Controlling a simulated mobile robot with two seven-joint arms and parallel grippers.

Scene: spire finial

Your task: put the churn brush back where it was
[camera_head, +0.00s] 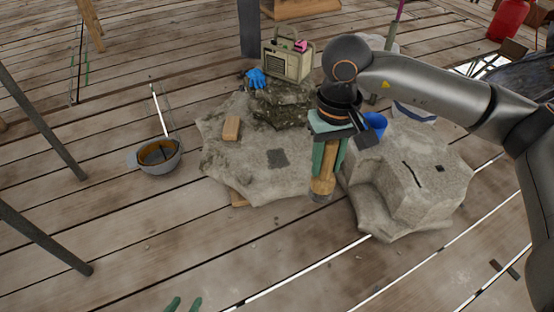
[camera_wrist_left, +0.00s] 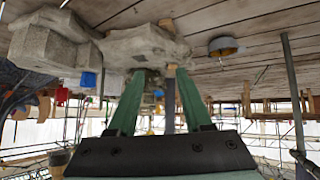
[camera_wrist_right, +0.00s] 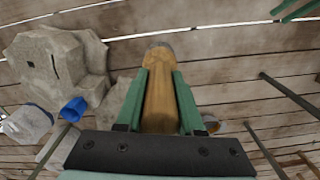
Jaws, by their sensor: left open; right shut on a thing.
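The churn brush (camera_head: 323,180), a thick light-wood cylinder with a grey lower end, hangs tilted slightly from my right gripper (camera_head: 328,150), in front of the gap between two stone pieces. In the right wrist view the brush (camera_wrist_right: 159,95) lies between the green fingers of the right gripper (camera_wrist_right: 159,85), which are shut on it. Its end inside the gripper is hidden. My left gripper (camera_head: 183,304) shows only its green fingertips at the bottom edge of the head view. In the left wrist view the left gripper (camera_wrist_left: 157,85) is open and empty.
A low stone slab (camera_head: 245,170) carries a wood block (camera_head: 231,128) and a dark square patch (camera_head: 279,158). A stone block (camera_head: 410,185) stands right, with a blue cup (camera_head: 376,123) behind. A radio (camera_head: 287,65), blue glove (camera_head: 256,78) and grey bucket (camera_head: 160,165) are around. Front planks are clear.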

